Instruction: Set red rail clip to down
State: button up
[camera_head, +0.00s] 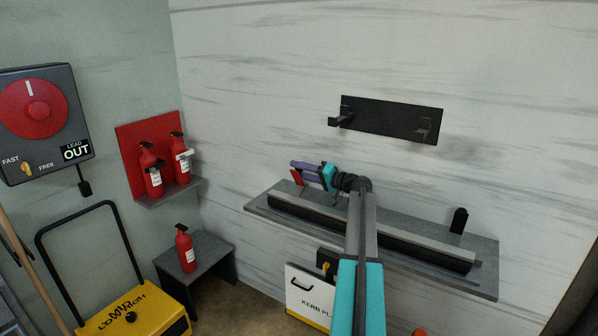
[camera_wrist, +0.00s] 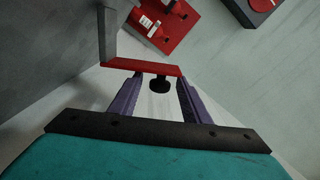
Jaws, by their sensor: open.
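The red rail clip (camera_head: 297,176) shows as a small red piece at the left end of the wall shelf, partly hidden by my gripper. In the wrist view the red clip (camera_wrist: 140,67) is a flat red bar lying across, just beyond the fingertips. My gripper (camera_wrist: 159,82) is open, with its two purple fingers apart. A dark round knob (camera_wrist: 160,84) shows between the fingertips, under the red bar. In the head view my gripper (camera_head: 297,169) is at the clip's upper side. Whether the fingers touch the clip I cannot tell.
The grey shelf (camera_head: 485,262) carries a long dark rail (camera_head: 420,250) and a black post (camera_head: 459,221). A black hook board (camera_head: 390,118) hangs above. Red extinguishers (camera_head: 183,250) stand at the left, near a yellow machine (camera_head: 150,312). The wall above the shelf's left end is clear.

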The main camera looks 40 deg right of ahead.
jog(key=b+v, duration=0.1)
jog(key=v, duration=1.2)
